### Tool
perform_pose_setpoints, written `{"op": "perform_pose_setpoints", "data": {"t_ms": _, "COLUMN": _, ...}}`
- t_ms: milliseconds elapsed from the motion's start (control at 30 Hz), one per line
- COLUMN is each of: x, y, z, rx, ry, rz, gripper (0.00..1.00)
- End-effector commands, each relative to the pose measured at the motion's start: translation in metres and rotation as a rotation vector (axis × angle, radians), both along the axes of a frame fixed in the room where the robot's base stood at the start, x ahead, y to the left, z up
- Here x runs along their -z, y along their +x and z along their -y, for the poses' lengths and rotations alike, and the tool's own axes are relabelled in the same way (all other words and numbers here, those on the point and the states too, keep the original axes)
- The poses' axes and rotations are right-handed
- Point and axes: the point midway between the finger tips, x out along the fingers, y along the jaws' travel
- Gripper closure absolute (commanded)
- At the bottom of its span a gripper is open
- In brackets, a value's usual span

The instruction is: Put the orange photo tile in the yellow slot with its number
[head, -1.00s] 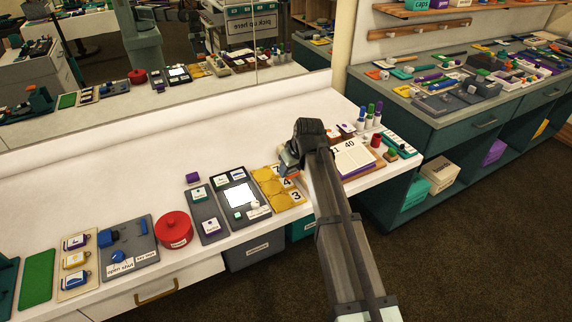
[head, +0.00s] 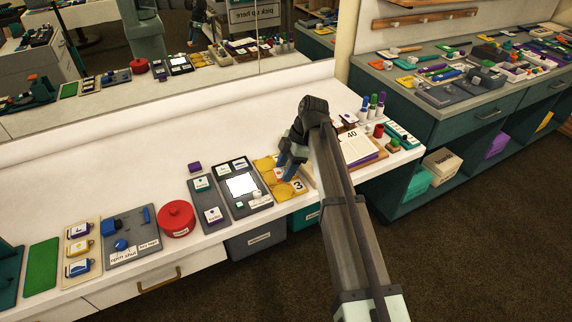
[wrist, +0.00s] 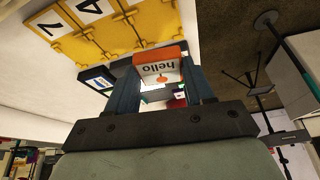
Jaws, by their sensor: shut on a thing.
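The tile sits between both fingers in the wrist view, and only a small orange bit shows in the head view. The yellow slots (head: 270,170) lie on the white counter below and beside my gripper. My gripper and arm hide part of the slots in the head view.
A dark panel with a lit white screen (head: 262,202) stands just left of the slots. A "40" card page (head: 354,148) and several marker bottles (head: 372,104) are to the right. A red round tin (head: 177,218) is farther left.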

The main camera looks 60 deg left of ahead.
Motion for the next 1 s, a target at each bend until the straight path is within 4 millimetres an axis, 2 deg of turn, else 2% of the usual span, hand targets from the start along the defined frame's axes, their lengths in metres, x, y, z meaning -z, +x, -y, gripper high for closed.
{"op": "perform_pose_setpoints", "data": {"t_ms": 200, "x": 0.0, "y": 0.0, "z": 0.0, "rx": -0.122, "ry": 0.0, "rz": 0.002, "gripper": 0.82}}
{"op": "perform_pose_setpoints", "data": {"t_ms": 467, "x": 0.005, "y": 0.0, "z": 0.001, "rx": -0.143, "ry": 0.0, "rz": 0.002, "gripper": 0.82}}
{"op": "perform_pose_setpoints", "data": {"t_ms": 1000, "x": 0.043, "y": 0.0, "z": 0.001, "rx": -0.141, "ry": 0.0, "rz": 0.001, "gripper": 0.82}}
